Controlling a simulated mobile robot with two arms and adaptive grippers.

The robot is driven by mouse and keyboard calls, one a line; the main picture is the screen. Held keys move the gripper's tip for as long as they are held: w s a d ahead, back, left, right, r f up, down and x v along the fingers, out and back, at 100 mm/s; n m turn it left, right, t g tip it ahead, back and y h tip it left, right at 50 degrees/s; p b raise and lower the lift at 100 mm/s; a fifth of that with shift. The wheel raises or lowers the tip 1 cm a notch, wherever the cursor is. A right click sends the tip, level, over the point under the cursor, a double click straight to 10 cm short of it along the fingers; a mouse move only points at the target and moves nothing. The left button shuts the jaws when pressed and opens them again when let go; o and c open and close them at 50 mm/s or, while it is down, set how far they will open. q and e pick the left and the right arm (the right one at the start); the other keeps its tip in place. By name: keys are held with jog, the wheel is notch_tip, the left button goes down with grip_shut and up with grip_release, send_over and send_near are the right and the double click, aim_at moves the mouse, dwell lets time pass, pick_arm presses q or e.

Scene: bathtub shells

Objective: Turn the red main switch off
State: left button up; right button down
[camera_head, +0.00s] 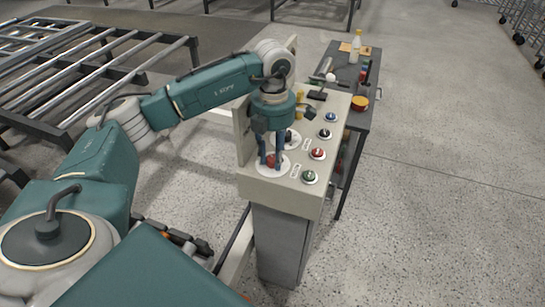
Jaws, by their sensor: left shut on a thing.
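The control box (250,186) stands on a grey pedestal, its panel facing up. The red main switch (271,160) sits on a round white plate at the panel's near left. My left gripper (271,164) points down over it and is shut on the switch, with one finger on each side. The fingers partly hide the switch, so I cannot read its exact turn. My right gripper is not in view.
Other panel knobs include a red one (317,154), a green one (309,177), a black one (325,133) and a blue one (330,117). A dark table (357,120) with a bottle (356,41) and tools stands behind. A roller conveyor (75,75) is at left.

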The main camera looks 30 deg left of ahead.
aim_at(274, 156)
pick_arm(q)
jog(key=n, duration=0.5)
jog(key=shift+w+r+b, duration=0.15)
jog(key=shift+b, duration=0.2)
jog(key=shift+n, duration=1.3)
jog(key=shift+w+a+r+n, duration=0.1)
jog(key=shift+r+n, duration=0.1)
jog(key=shift+n, duration=0.1)
jog(key=shift+c, duration=0.2)
jog(key=o, duration=0.9)
jog(key=shift+o, duration=1.3)
jog(key=shift+f, duration=0.25)
notch_tip(274, 156, up, 12)
